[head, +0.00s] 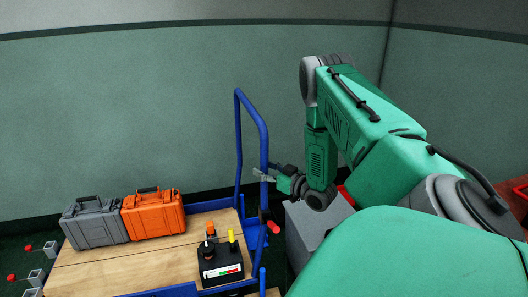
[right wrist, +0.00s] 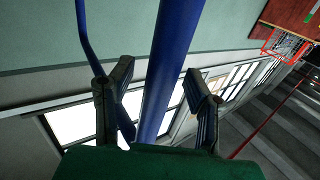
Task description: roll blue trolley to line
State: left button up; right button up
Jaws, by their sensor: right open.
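The blue trolley has a wooden deck (head: 140,262) and a tall blue tube handle (head: 262,140) at its right end in the head view. My right gripper (head: 265,175) is beside the handle's near upright, its fingers pointing left. In the right wrist view, the two dark fingers of this gripper (right wrist: 156,80) are apart, with a thick blue handle tube (right wrist: 172,50) showing between them. Whether they touch the tube cannot be told. My left gripper is not in view. No line on the floor can be made out.
A grey case (head: 95,222) and an orange case (head: 153,215) stand on the deck. A black control box (head: 220,265) with knobs is near the handle. A grey box (head: 318,225) stands right of the trolley. A green wall (head: 120,110) is behind.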

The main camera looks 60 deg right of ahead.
jog(key=s+a, duration=0.1)
jog(key=s, duration=1)
jog(key=shift+s+a, duration=0.35)
jog(key=shift+a, duration=0.05)
jog(key=shift+f, duration=0.1)
jog(key=w+a+f+g+y, duration=0.1)
jog(key=w+a+f+g, duration=0.35)
jog(key=a, duration=0.45)
jog(key=w+a+f+g+y, duration=0.1)
jog(key=w+a+f+g, duration=0.2)
jog(key=a+f, duration=0.5)
jog(key=s+a+f+n+g, duration=0.1)
jog(key=s+a+f+g, duration=0.1)
jog(key=s+a+g, duration=0.3)
jog(key=s+a+f+n+g, duration=0.1)
jog(key=s+a+g, duration=0.3)
jog(key=s+a, duration=0.9)
jog(key=shift+s+a+f+g+y, duration=0.15)
jog(key=shift+a+f+g+y, duration=0.35)
jog(key=shift+a, duration=0.45)
jog(key=shift+a, duration=0.15)
